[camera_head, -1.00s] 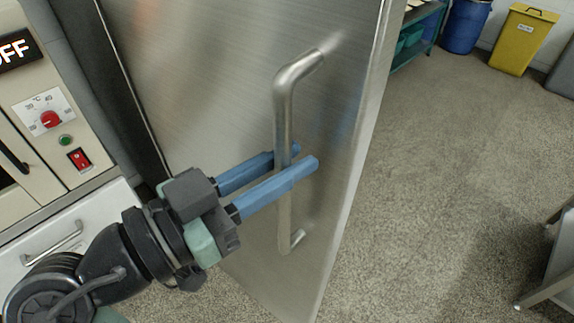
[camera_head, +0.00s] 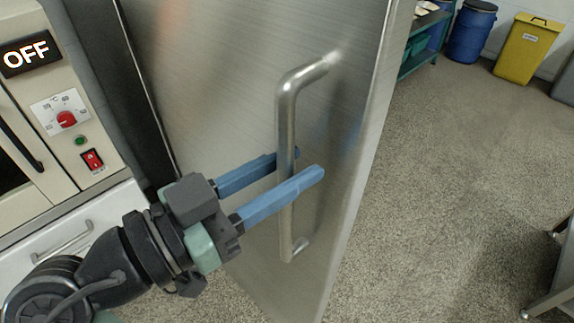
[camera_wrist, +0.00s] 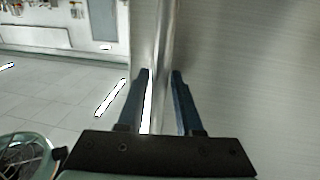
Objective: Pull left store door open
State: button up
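The store door (camera_head: 215,70) is a tall brushed-steel panel that fills the middle of the head view. It stands at an angle, with floor beyond its right edge. A vertical steel bar handle (camera_head: 287,112) is mounted near that edge. In the wrist view the handle (camera_wrist: 166,30) runs between the fingertips (camera_wrist: 160,73), with the door face (camera_wrist: 250,80) to the right.
A control panel with an OFF sign (camera_head: 27,54) and a red knob (camera_head: 66,119) stands at left, above a white drawer (camera_head: 65,240). A blue barrel (camera_head: 471,32) and yellow bin (camera_head: 526,48) stand at the back right. A metal stand (camera_head: 550,290) is at lower right; open floor lies between.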

jog(key=v, duration=1.3)
jog(key=shift+b, duration=0.4)
jog(key=shift+s, duration=0.1)
